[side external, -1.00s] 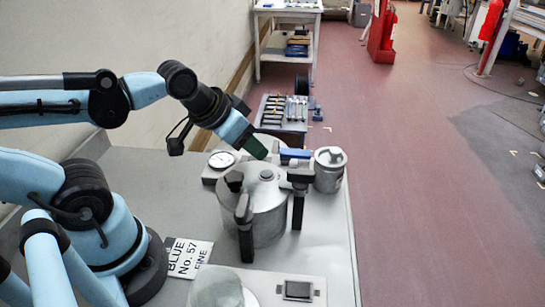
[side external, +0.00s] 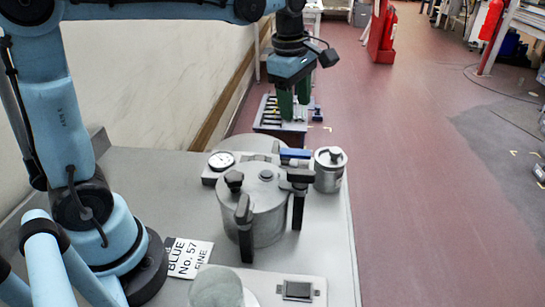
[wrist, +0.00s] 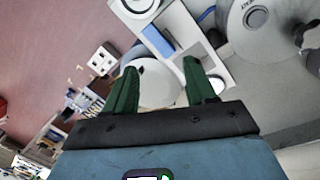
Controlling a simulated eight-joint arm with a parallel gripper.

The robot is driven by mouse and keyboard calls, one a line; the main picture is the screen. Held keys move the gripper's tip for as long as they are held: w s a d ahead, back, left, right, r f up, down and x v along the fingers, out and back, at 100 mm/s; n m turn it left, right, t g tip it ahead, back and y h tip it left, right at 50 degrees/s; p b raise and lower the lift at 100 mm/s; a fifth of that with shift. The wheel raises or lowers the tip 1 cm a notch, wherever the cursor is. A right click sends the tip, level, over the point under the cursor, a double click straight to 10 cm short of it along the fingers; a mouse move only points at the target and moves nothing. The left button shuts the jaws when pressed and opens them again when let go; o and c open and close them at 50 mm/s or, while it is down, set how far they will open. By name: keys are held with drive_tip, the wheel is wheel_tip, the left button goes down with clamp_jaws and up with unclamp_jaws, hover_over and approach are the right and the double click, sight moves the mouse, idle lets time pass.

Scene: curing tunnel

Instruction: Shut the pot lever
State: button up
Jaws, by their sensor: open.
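The grey metal pot (side external: 268,222) stands on the bench in the side view, its round lid on top. A black knob (side external: 234,180) is at its left, and black lever-like handles hang at its front (side external: 244,212) and right (side external: 298,205). I cannot tell which is the task's lever or its exact position. In the wrist view the pot lid (wrist: 245,38) is at upper right, partly cut off, with a black part (wrist: 307,35) beside it. My gripper (side external: 294,112), with green fingers pointing down, is open and empty above and behind the pot. It also shows open in the wrist view (wrist: 160,88).
A dial gauge (side external: 221,160) and a blue-handled part (side external: 296,154) sit behind the pot. A lidded can (side external: 329,172) stands close at its right. A printed card (side external: 188,257) and a small framed plate (side external: 298,290) lie in front. A tool tray (side external: 275,118) is beyond the bench.

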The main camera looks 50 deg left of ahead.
sight(302, 152)
drive_tip(key=w+f+n, duration=0.1)
drive_tip(key=f+n, duration=0.1)
drive_tip(key=f, duration=0.2)
drive_tip(key=w+f+n+g, duration=0.1)
drive_tip(key=f+n, duration=0.1)
drive_tip(key=f, duration=0.3)
drive_tip(key=w+f+n, duration=0.1)
drive_tip(key=f+n, duration=0.1)
drive_tip(key=f, duration=0.2)
drive_tip(key=shift+w+a+f+g, duration=0.15)
drive_tip(key=shift+w+g, duration=0.1)
drive_tip(key=shift+g, duration=0.05)
clamp_jaws()
